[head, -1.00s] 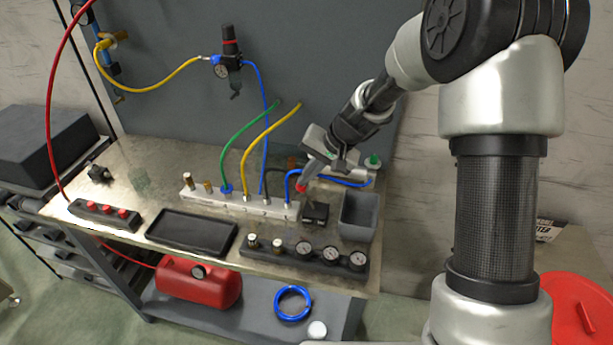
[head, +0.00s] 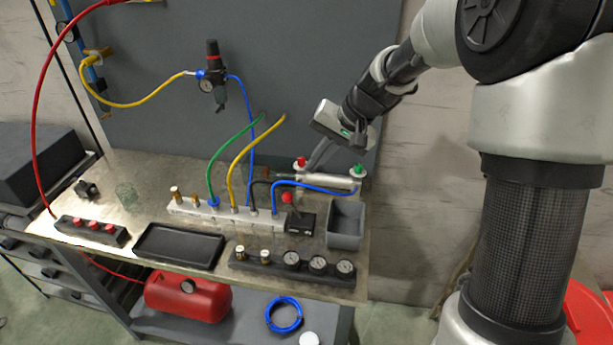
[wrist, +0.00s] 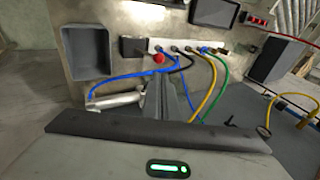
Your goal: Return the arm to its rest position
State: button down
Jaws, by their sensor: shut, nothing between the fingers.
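My gripper (head: 318,157) is in the head view, above the back right part of the metal workbench (head: 150,205). Its fingers point down and to the left, shut and empty. The fingers also show in the wrist view (wrist: 168,98), close together, with the bench and hoses beyond them. The gripper is apart from the red-knobbed black block (head: 301,222) below it. A silver cylinder (head: 330,182) with a red and a green fitting lies behind; the fingers overlap it in the head view, and I cannot tell the gap.
A white manifold (head: 225,213) carries green, yellow, black and blue hoses. A grey bin (head: 346,224) stands at the bench's right end. A black tray (head: 180,246) and a gauge rail (head: 290,264) lie in front. A grey panel (head: 300,60) rises behind.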

jog(key=s+d+r+n+t+h, duration=0.1)
jog(key=s+d+r, duration=0.2)
jog(key=s+r, duration=0.3)
jog(key=s+d+r+h, duration=0.2)
jog(key=s+d+r, duration=0.15)
jog(key=s, duration=0.35)
jog(key=s+d+t+h, duration=0.1)
jog(key=s+d, duration=0.1)
jog(key=s, duration=0.5)
jog(key=s+d+r+n+t+h, duration=0.1)
jog(key=s+d, duration=0.2)
jog(key=s, duration=0.4)
jog(key=shift+r, duration=0.25)
